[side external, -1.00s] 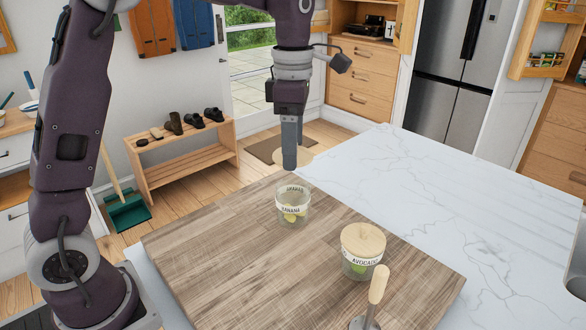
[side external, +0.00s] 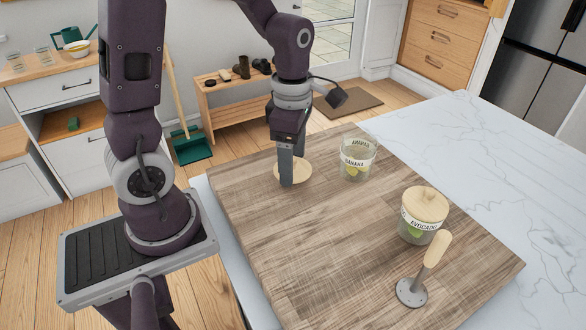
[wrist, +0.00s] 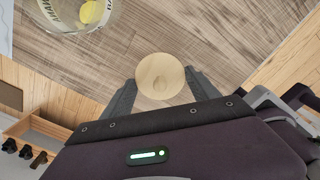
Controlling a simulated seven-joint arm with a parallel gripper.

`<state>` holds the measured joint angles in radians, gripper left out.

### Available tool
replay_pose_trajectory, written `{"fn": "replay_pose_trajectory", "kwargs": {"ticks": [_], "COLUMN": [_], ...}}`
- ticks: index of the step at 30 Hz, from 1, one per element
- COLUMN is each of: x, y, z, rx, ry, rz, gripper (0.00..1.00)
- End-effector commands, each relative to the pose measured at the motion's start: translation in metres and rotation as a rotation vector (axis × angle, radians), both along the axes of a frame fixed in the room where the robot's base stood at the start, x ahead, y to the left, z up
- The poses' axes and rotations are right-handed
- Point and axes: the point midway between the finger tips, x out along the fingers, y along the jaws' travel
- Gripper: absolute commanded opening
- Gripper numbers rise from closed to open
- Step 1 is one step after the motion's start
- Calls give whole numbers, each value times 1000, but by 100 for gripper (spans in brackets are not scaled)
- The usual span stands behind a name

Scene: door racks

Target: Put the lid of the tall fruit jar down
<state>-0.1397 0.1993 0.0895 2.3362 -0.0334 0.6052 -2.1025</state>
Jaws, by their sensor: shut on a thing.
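The round pale wooden lid (side external: 303,172) is held by my gripper (side external: 287,184), over the far left part of the wooden board. In the wrist view the lid (wrist: 160,77) sits between the two fingers of my gripper (wrist: 162,88). The lid is low and looks level; I cannot tell whether it touches the board. The glass jar labelled BANANA (side external: 357,160) stands open, to the right of the lid, with yellow fruit inside. It also shows in the wrist view (wrist: 70,22), at the upper left.
A shorter jar labelled AVOCADO (side external: 422,215) stands with its wooden lid on. A masher with a wooden handle (side external: 432,262) stands in front of it. The wooden board (side external: 290,240) is bare in its middle and front left. White marble counter (side external: 480,150) lies beyond it.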

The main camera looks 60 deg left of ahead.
Motion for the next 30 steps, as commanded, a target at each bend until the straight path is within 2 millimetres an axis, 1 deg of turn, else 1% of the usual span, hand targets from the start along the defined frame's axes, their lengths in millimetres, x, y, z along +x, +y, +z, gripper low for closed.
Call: {"fn": "replay_pose_trajectory", "kwargs": {"ticks": [1,4,14,15,18,27,29,30], "x": [-2,-1,0,0,0,0,1,2], "y": [0,0,0,0,0,0,0,0], "z": [-11,-23,-27,-27,-27,-26,-20,-13], "rx": [-1,-1,-1,0,-1,0,1,1], "ry": [8,5,2,1,1,0,-4,-6], "rz": [0,0,-1,-1,-1,-1,-1,-2], "gripper": [31,31,31,73,91,91,91,91]}}
